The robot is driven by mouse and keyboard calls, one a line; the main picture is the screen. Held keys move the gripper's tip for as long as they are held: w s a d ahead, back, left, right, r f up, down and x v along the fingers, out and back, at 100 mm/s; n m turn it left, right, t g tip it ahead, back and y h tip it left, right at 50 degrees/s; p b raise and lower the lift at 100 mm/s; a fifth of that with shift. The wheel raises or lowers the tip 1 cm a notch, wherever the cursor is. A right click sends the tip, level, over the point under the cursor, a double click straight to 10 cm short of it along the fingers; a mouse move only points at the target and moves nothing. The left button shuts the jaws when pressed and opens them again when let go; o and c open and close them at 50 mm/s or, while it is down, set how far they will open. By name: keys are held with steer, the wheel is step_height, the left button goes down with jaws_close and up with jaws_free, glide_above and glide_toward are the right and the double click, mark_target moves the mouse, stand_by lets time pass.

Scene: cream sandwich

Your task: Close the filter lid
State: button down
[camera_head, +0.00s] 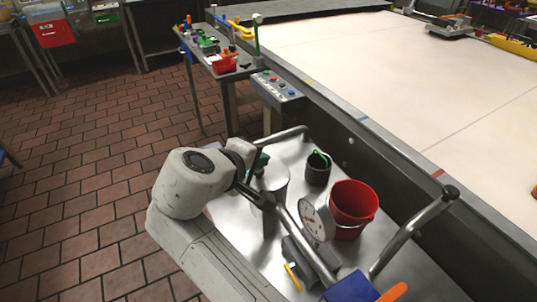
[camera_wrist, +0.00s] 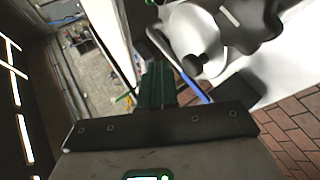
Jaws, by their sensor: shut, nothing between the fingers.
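A silver metal cylinder (camera_head: 272,178), which may be the filter, stands on the steel cart top (camera_head: 235,240) in the head view. I cannot make out clearly which part is its lid, or how it sits. My gripper (camera_head: 261,163) is at the cylinder's upper edge, partly hidden behind my wrist; I cannot tell if it touches. In the wrist view the green fingers of my gripper (camera_wrist: 158,84) are together with nothing held between them. A dark knob-like part (camera_wrist: 195,64) and a blue rod (camera_wrist: 194,88) lie just right of the fingers.
Metal rails (camera_head: 415,230) rise at the cart's edge. A large pale-topped table (camera_head: 400,85) stands behind. The tiled floor (camera_head: 90,170) at left is open.

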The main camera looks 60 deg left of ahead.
mark_target(253, 185)
steer(key=shift+s+f+t+b, duration=0.3)
steer(key=shift+s+f+t, duration=0.15)
steer(key=shift+f+t, duration=0.25)
steer(key=shift+s+a+f, duration=0.1)
steer(key=shift+s+f, duration=0.25)
steer(key=shift+f, duration=0.15)
steer(key=shift+f, duration=0.15)
